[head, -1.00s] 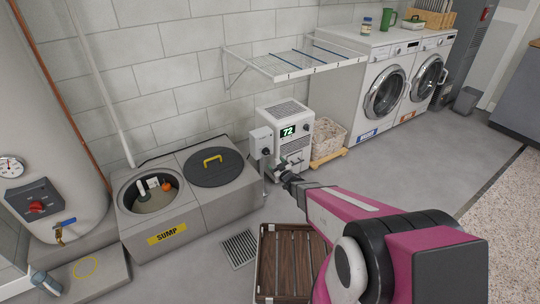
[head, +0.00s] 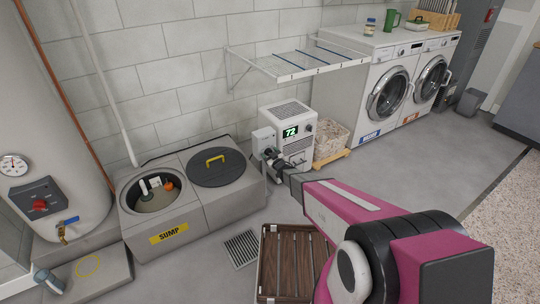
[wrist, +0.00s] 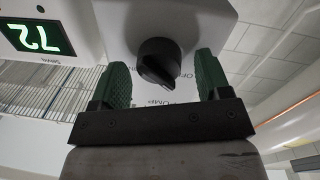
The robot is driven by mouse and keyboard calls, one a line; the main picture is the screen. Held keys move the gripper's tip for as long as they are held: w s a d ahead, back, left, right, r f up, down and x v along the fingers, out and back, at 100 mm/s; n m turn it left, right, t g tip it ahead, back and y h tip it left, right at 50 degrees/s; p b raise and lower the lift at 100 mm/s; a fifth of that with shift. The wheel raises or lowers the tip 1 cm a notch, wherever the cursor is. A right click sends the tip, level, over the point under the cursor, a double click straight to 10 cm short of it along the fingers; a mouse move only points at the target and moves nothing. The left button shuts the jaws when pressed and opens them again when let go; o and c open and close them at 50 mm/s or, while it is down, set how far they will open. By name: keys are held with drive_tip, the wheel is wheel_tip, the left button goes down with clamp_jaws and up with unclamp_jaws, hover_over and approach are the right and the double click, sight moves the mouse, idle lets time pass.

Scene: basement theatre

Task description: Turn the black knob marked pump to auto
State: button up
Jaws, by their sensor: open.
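The black knob (wrist: 160,62) shows in the wrist view on the pale face of a small control box (head: 263,136). Upside-down lettering beside it is partly legible as PUMP and OFF. My gripper (head: 269,154) is right at the box in the head view and covers the knob there. In the wrist view its two green fingers are open, one on each side of the knob, with a gap on both sides. Whether the tips reach past the knob's front is hard to tell.
A white dehumidifier (head: 291,135) with a display reading 72 stands right beside the box. The grey sump unit (head: 225,205) with an open pit is to the left. A wire shelf (head: 295,62) hangs above. A slatted wooden piece (head: 290,262) lies on the floor below my arm.

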drive_tip(key=c, duration=0.9)
drive_tip(key=shift+m, duration=0.3)
drive_tip(key=m, duration=0.4)
drive_tip(key=shift+w+d+m+g, duration=0.1)
drive_tip(key=shift+m+g, duration=0.05)
drive_tip(key=shift+m, duration=1.05)
drive_tip(key=shift+d+m+g, duration=0.1)
drive_tip(key=shift+m+g, duration=0.05)
drive_tip(key=shift+m, duration=1.05)
drive_tip(key=o, duration=0.9)
